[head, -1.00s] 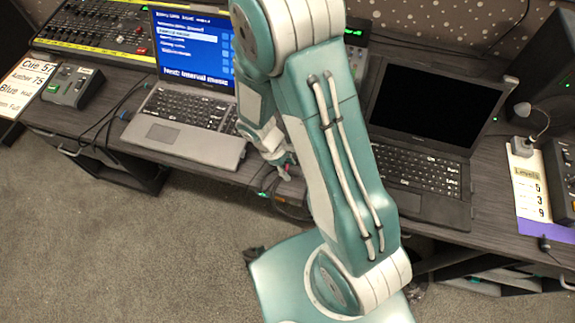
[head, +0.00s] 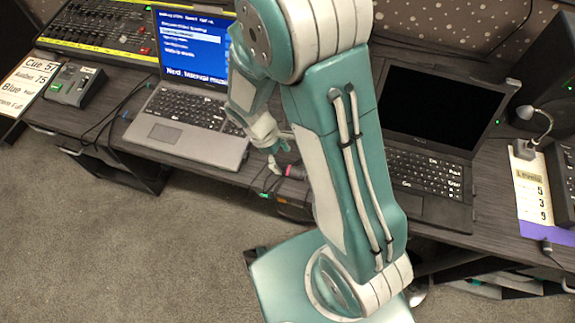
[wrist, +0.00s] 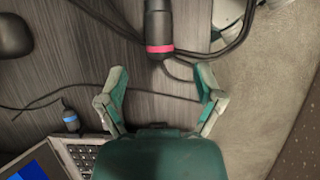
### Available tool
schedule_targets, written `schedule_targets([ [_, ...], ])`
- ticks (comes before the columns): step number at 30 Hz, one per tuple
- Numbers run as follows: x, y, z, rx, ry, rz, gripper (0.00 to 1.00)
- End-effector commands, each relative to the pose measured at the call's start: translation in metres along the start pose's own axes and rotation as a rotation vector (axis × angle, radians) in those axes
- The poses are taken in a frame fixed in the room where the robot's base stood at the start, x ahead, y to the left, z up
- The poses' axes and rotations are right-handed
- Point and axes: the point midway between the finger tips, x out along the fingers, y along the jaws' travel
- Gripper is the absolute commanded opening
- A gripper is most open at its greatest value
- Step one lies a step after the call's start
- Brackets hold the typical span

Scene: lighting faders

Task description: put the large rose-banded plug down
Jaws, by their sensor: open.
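The large rose-banded plug (wrist: 159,28) is dark with a rose ring at its end. It appears to lie on the dark wood desk near the front edge, at the top middle of the wrist view. In the head view the plug (head: 296,171) shows just below and right of my gripper (head: 278,148), partly hidden by my arm. In the wrist view my gripper (wrist: 163,80) is open and empty, its fingers spread wide. The plug's banded end is beyond the fingertips, not between them.
A smaller blue-banded plug (wrist: 71,119) lies beside the lit laptop (head: 190,121). Dark cables (wrist: 225,45) run along the desk edge near the rose-banded plug. A dark-screened laptop (head: 425,130) stands to the right. A mixing console (head: 100,32) is at the back left.

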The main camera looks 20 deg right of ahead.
Motion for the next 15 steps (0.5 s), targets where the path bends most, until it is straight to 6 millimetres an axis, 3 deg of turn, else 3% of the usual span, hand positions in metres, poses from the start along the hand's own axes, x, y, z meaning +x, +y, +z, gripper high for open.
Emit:
schedule_targets([
  [6, -0.045, 0.001, -0.001, 0.001, 0.004, 0.003, 0.85],
  [15, -0.071, 0.001, 0.003, 0.018, 0.015, 0.003, 0.85],
])
